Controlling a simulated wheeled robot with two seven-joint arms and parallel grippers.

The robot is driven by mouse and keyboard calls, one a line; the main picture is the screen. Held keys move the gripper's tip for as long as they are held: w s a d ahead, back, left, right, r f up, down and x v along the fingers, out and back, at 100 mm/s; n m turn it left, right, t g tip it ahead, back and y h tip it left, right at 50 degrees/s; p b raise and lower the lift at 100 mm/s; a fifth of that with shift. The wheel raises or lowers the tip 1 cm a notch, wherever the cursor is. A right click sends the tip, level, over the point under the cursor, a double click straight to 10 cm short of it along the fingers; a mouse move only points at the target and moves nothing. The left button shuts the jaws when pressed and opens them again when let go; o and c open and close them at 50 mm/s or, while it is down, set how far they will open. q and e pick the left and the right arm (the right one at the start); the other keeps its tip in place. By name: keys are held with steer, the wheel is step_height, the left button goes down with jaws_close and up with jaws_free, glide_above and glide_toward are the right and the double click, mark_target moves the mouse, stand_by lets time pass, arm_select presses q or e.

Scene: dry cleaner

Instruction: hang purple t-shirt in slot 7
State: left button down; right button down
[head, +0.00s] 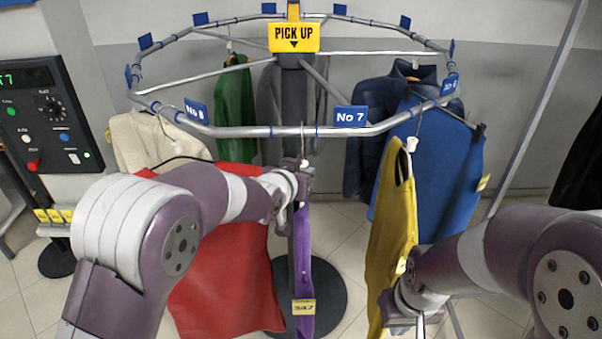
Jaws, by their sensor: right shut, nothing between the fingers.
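The purple t-shirt (304,254) hangs narrow, edge-on, below the front rail, with a yellow tag marked 347 (303,307). A hanger hook (303,134) above it meets the front rail just left of the No 7 sign (350,117); I cannot tell whether it rests on the rail. My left gripper (301,183) is at the hanger, just above the shirt. Its fingers are too hidden to show whether they grip. My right gripper (414,322) is low at the right, shut and empty, in front of the yellow garment's lower part.
The round rail (240,131) carries a yellow garment (391,215) and blue garment (428,165) at right, and red (225,285), cream (150,140) and green (234,105) ones at left. A control panel (45,115) stands at far left. A dark post (294,95) rises behind the shirt.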

arm_select(q)
steer(key=shift+f+b, duration=0.15)
steer(key=shift+b, duration=0.2)
stand_by(0.5)
steer(key=c, duration=0.9)
jaws_free()
steer(key=shift+o, duration=0.2)
steer(key=shift+s, duration=0.15)
steer(key=b+v, duration=0.3)
steer(key=v, duration=0.9)
steer(key=shift+a, duration=0.15)
